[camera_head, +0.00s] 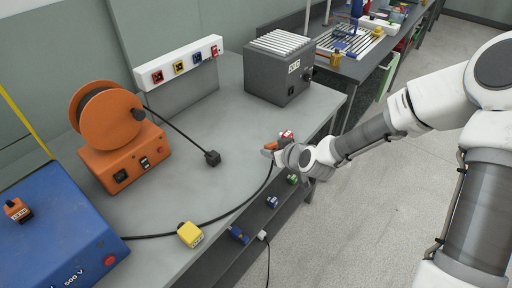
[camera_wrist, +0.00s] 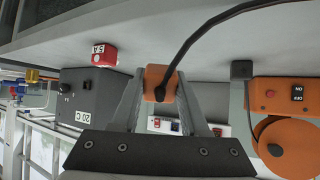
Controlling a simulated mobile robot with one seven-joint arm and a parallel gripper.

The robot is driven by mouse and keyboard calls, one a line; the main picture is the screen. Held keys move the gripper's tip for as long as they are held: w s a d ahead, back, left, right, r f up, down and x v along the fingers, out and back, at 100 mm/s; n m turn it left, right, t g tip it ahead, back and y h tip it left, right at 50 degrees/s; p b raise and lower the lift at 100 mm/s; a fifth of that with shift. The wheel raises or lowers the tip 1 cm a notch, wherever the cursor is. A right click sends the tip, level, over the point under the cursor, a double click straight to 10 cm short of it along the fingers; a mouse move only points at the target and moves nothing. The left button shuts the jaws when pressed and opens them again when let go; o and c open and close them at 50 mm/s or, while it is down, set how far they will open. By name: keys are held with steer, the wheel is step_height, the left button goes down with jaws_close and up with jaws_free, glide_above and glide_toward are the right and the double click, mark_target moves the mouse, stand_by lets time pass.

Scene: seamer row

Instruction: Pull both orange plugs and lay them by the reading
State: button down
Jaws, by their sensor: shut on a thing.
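My gripper (camera_head: 270,151) is at the right edge of the grey bench in the head view. In the wrist view its fingers (camera_wrist: 160,84) are shut on an orange plug (camera_wrist: 156,78) with a black cable. The plug shows only partly in the head view; I cannot tell whether it touches the bench. A second orange plug (camera_head: 17,211) with a white label lies on top of the blue box (camera_head: 60,235), which reads 500 V. The grey box (camera_head: 275,77) with slatted top reads 20 C; it also shows in the wrist view (camera_wrist: 85,98).
A red plug (camera_wrist: 104,55) marked 5A is close to my gripper. A yellow plug (camera_head: 190,234) lies near the front edge. An orange cable reel (camera_head: 107,120) and its black plug (camera_head: 212,158) stand behind.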

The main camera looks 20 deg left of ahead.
mark_target(256, 158)
steer(key=a+y+b, duration=0.1)
steer(key=b, duration=0.1)
steer(key=a+r+t+y+b, duration=0.1)
steer(key=a+b, duration=0.1)
steer(key=w+a+t+y+b, duration=0.1)
steer(key=a, duration=0.1)
steer(key=shift+w+r+b, duration=0.1)
steer(key=shift+r+b, duration=0.3)
steer(key=shift+a+r+t+b, duration=0.2)
steer(key=shift+r+t+b, duration=0.3)
steer(key=shift+r, duration=0.1)
steer(key=shift+f+b, duration=2.5)
steer(key=shift+f, duration=0.8)
steer(key=shift+c, duration=1.7)
jaws_free()
